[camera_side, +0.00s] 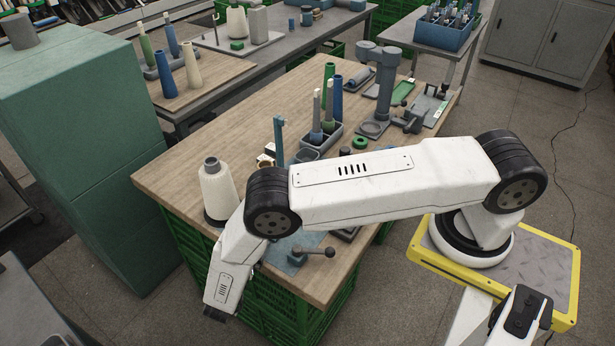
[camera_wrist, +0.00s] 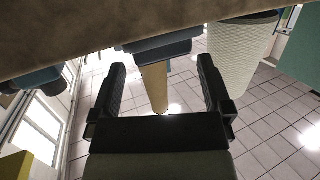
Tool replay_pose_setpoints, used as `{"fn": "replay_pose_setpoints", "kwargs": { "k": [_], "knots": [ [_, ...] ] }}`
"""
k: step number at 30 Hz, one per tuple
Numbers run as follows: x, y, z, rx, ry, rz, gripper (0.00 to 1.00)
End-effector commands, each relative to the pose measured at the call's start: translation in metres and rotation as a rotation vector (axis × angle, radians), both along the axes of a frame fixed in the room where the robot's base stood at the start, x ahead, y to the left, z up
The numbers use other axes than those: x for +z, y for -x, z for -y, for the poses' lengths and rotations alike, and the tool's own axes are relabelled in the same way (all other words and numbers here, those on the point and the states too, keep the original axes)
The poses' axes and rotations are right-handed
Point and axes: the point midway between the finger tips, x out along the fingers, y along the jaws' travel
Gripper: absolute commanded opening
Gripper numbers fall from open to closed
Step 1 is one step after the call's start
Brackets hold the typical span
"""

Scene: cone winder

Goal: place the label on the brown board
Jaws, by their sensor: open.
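In the wrist view my gripper (camera_wrist: 160,66) is open, its two dark fingers spread wide. A tan rod-like piece (camera_wrist: 154,88) under a dark blue-grey block shows in the gap; whether it lies between the fingers or beyond them I cannot tell. No finger visibly touches it. In the side view my wrist hangs at the near left corner of the wooden table, and it hides the fingers. I cannot pick out the label. The brown board cannot be told for certain either; a small brown and white item (camera_side: 265,160) stands partly hidden behind my arm.
A cream yarn cone (camera_side: 216,188) stands at the table's left corner, close to my wrist; a pale textured cone also shows in the wrist view (camera_wrist: 240,55). A black-knobbed lever (camera_side: 312,252) is at the near edge. Blue and green cones (camera_side: 329,85) stand mid-table. The far-left tabletop (camera_side: 225,125) is clear.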

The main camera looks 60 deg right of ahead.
Motion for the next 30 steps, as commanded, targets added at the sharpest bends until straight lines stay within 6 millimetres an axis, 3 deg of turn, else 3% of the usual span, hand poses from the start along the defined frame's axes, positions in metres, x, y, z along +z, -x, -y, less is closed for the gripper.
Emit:
{"fn": "replay_pose_setpoints", "kwargs": {
  "k": [6, 12, 30],
  "knots": [
    [0.006, 0.011, -0.027, 0.003, 0.000, 0.001, 1.00],
    [0.009, 0.017, -0.043, 0.001, 0.000, 0.000, 1.00],
    [0.010, 0.018, -0.045, 0.000, 0.000, 0.000, 1.00]
  ]
}}
